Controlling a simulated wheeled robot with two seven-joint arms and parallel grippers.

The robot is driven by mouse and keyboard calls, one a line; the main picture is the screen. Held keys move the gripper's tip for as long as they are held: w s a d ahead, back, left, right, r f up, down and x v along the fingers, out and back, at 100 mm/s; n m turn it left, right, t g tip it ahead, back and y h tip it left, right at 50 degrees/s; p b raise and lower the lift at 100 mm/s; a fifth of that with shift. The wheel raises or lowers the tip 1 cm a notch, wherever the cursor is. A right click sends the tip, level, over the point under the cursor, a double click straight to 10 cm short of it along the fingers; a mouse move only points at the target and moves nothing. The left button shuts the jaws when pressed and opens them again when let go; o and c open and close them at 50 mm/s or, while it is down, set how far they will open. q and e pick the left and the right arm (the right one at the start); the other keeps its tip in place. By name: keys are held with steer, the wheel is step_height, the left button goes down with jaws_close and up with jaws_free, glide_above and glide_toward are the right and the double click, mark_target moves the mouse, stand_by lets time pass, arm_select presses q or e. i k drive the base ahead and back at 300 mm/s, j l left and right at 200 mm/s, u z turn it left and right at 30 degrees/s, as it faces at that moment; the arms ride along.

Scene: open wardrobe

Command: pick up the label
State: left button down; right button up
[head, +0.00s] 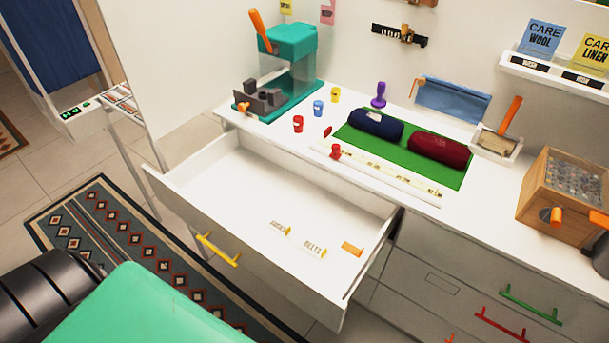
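Two small white labels with dark print and orange ends lie in the open white drawer (225,185). One label (281,229) lies left of the other label (314,248), which seems to read BELTS. A small orange piece (352,249) lies to their right, near the drawer's right side. I cannot tell which label the task means. Neither of my grippers shows in the head view, and nothing is seen touching the labels.
The drawer front has a yellow handle (217,249). On the counter are a teal press (290,60), a green mat (455,178) with a blue roll (376,124) and red roll (440,149), a long white strip (380,174), and a wooden box (540,190). The drawer's back half is bare.

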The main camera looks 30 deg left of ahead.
mark_target(317, 251)
steer(key=u, duration=0.75)
